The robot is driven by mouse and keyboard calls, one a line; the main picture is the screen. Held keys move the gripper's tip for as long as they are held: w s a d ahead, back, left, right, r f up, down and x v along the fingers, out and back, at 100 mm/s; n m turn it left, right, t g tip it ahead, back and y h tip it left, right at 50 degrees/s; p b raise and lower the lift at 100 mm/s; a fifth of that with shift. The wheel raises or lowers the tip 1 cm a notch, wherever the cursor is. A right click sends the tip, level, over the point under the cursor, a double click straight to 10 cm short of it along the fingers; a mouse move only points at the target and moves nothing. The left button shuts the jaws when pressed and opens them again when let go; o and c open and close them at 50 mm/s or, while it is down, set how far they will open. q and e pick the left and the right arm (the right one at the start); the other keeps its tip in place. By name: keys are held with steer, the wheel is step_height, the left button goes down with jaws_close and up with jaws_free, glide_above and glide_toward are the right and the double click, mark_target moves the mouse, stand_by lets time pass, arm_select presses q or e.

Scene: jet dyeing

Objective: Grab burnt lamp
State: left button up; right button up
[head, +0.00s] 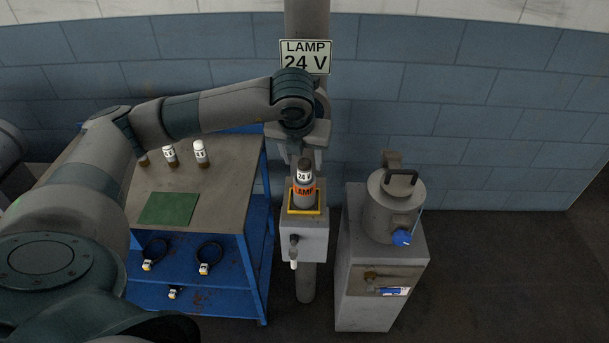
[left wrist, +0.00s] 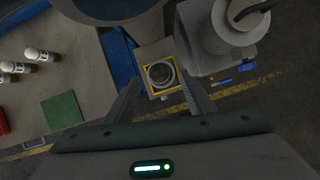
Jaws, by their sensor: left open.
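The burnt lamp (head: 304,175) stands upright in a yellow-rimmed holder on a grey box fixed to the pole. It has a dark top and a white "24 V" band, with an orange "LAMP" label below. My left gripper (head: 306,155) is open and points down just above the lamp in the head view. In the left wrist view the lamp (left wrist: 161,74) shows end-on inside the yellow square rim, between the spread fingers. I cannot tell whether the fingers touch it. My right gripper is not in view.
A blue-framed table (head: 225,165) at left holds several white-topped lamps (head: 201,153) and a green mat (head: 168,208). A grey cabinet (head: 375,275) with a metal canister (head: 392,205) stands close at right. A switch lever (head: 293,250) is on the lamp box. The pole (head: 306,20) is behind.

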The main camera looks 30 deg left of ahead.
mark_target(304, 162)
arm_select(q)
steer(key=shift+w+a+f+p, duration=0.1)
steer(key=shift+w+f+p, duration=0.15)
steer(key=shift+f+p, duration=0.4)
steer(key=shift+w+a+f+p, duration=0.15)
steer(key=shift+w+f+p, duration=0.15)
steer(key=shift+f+p, duration=0.35)
steer(key=shift+p+x, duration=0.55)
steer(key=shift+x, duration=0.65)
steer(key=shift+c, duration=1)
steer(key=c, duration=1)
